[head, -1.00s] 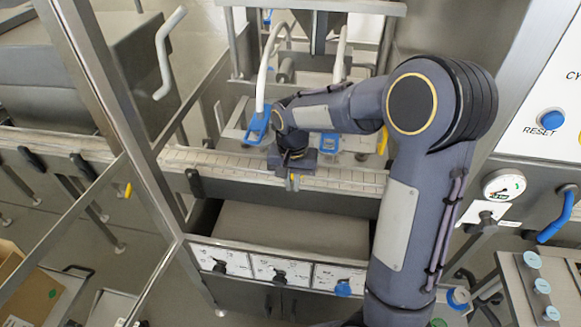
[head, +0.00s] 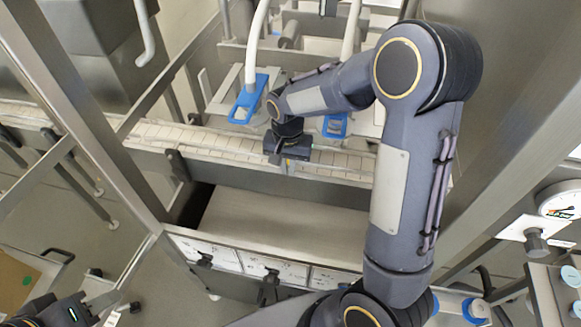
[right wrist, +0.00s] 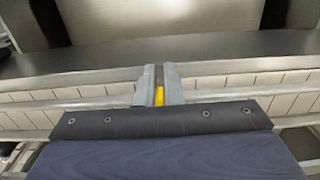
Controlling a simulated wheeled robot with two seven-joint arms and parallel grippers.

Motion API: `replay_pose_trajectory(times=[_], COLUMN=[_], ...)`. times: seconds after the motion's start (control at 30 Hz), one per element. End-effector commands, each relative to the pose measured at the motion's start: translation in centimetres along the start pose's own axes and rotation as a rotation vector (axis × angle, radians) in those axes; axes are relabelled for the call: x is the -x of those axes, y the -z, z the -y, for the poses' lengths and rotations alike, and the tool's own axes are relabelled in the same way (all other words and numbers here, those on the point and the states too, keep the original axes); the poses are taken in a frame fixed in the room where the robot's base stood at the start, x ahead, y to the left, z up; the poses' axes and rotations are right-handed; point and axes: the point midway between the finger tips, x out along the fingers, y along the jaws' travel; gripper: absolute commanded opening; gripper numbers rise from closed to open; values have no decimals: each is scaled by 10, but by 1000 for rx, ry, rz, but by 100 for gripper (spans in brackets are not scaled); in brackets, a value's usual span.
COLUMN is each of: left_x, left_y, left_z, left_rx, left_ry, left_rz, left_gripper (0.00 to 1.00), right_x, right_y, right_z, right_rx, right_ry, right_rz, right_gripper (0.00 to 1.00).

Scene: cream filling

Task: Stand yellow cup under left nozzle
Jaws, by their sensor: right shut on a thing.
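My right gripper (head: 288,163) is over the conveyor belt, a little below and to the right of the left nozzle in the head view. Its fingers are shut on the yellow cup (right wrist: 159,97), of which only a small yellow strip shows between the fingertips in the right wrist view. The left nozzle (head: 248,98) has a blue fitting on a white hose. The right nozzle (head: 336,124), also blue, is partly behind my right arm. Whether the cup touches the belt is hidden. Part of my left gripper (head: 70,313) shows at the lower left corner; its fingers are unclear.
The pale segmented conveyor (head: 215,146) runs across behind a metal side rail. A grey panel (head: 275,222) and a row of white-labelled controls (head: 270,268) lie in front. A steel post (head: 100,130) slants at the left. A pressure gauge (head: 562,203) is at the right.

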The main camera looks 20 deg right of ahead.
Motion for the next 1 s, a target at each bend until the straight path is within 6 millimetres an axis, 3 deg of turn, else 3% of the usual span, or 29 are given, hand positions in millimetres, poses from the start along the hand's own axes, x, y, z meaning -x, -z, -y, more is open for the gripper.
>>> replay_pose_trajectory(times=[0.33,0.37,0.5,0.77,1.0], left_x=[-2,-1,-1,0,0], left_y=[-1,0,0,0,0], left_z=[1,0,0,0,0], left_rx=[0,0,0,0,0], left_ry=[0,0,0,0,0], left_rz=[-1,-1,-1,-1,-1], left_gripper=[36,36,36,36,36], right_x=[-3,-2,-1,0,24], right_y=[0,0,0,0,1], right_z=[0,0,0,0,1], right_rx=[0,0,0,0,0], right_ry=[1,1,1,1,5], right_rz=[-1,-1,-1,-1,-5], right_gripper=[0,11,29,29,29])
